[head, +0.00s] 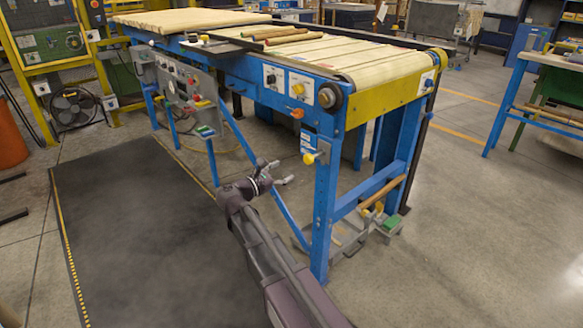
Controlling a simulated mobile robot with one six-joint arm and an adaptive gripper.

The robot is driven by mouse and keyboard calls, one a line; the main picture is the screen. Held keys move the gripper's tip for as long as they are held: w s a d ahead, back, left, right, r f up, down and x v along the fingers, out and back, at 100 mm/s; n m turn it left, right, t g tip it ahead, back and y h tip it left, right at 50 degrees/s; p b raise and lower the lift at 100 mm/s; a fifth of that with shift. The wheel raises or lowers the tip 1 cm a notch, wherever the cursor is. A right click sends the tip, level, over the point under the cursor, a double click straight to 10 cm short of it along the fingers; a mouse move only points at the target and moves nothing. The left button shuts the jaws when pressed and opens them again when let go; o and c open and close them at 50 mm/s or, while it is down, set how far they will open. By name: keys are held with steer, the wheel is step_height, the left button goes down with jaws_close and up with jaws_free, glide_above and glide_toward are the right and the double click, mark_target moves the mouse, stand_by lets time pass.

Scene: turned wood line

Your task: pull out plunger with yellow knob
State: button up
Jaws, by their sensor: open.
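The yellow knob (310,158) of a plunger sits on a bracket on the near blue leg of the conveyor, below a small blue-and-white label. The plunger's shaft is too small to make out clearly. My gripper (284,172) is open and empty, to the left of the knob and slightly lower in the picture. It appears apart from the knob; the depth between them is hard to judge.
The conveyor (385,110) has a control panel (287,83) with a yellow knob, and an orange knob (297,113) below it. Wooden pieces (285,35) lie on top. A dark mat (130,230) lies clear at left.

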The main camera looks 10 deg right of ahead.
steer(key=shift+v, duration=0.85)
steer(key=s+d+f+m+g+y, duration=0.8)
steer(key=s+d+f+m, duration=0.2)
steer(key=s+f+m, duration=0.4)
steer(key=s+a+f+m+g+y, duration=0.2)
steer(key=s+f+m+y, duration=0.3)
steer(key=s+m+y, duration=0.2)
step_height(320, 180, up, 36)
steer(key=p, duration=3.5)
steer(key=shift+a, duration=0.2)
steer(key=shift+w+f, duration=0.1)
